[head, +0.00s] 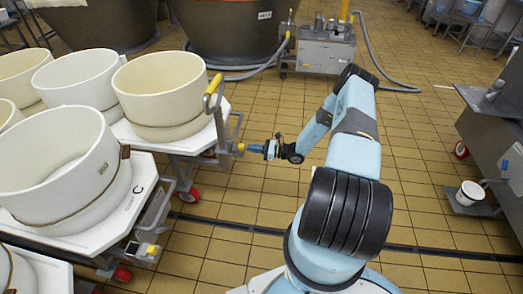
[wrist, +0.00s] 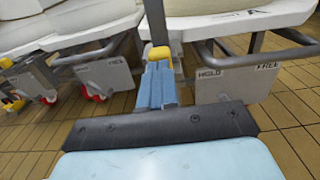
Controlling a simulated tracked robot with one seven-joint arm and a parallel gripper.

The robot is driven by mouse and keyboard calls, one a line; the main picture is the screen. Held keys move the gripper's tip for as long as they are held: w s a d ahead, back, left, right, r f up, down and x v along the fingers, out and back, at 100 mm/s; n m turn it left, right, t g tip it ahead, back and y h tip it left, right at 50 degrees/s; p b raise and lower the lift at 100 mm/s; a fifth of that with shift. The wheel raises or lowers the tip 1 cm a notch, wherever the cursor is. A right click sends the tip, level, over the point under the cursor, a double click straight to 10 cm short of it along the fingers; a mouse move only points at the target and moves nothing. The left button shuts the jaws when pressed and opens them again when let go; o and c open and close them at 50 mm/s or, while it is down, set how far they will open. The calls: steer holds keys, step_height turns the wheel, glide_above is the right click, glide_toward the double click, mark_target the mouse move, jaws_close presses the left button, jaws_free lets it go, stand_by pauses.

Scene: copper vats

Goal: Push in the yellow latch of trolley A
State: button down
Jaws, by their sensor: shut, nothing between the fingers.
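Trolley A (head: 212,138) stands left of my arm in the head view and carries cream tubs. Its yellow latch (head: 241,147) sticks out on the side facing my gripper. In the wrist view the yellow latch (wrist: 159,53) shows directly beyond the fingertips, in front of a dark upright post. My gripper (head: 250,148) is shut and empty, its blue fingers pointing left at the latch. The fingers also show in the wrist view (wrist: 158,68). Tips and latch look in contact or nearly so; I cannot tell which. A plate marked HELD and FREE (wrist: 236,86) is beside it.
Trolley C (head: 137,198) stands nearer, with its own yellow latch (head: 152,249) and a large tub (head: 62,165). A yellow-ended handle (head: 213,84) rises from trolley A. Copper vats (head: 235,30) stand behind.

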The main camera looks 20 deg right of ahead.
steer(key=shift+w+a, duration=0.25)
steer(key=shift+a, duration=0.25)
steer(key=shift+x, duration=1.3)
glide_toward(244, 147)
steer(key=d, duration=0.1)
steer(key=s+d, duration=0.1)
steer(key=d, duration=0.1)
steer(key=d+f, duration=0.1)
steer(key=shift+s+d, duration=0.25)
steer(key=shift+s, duration=0.15)
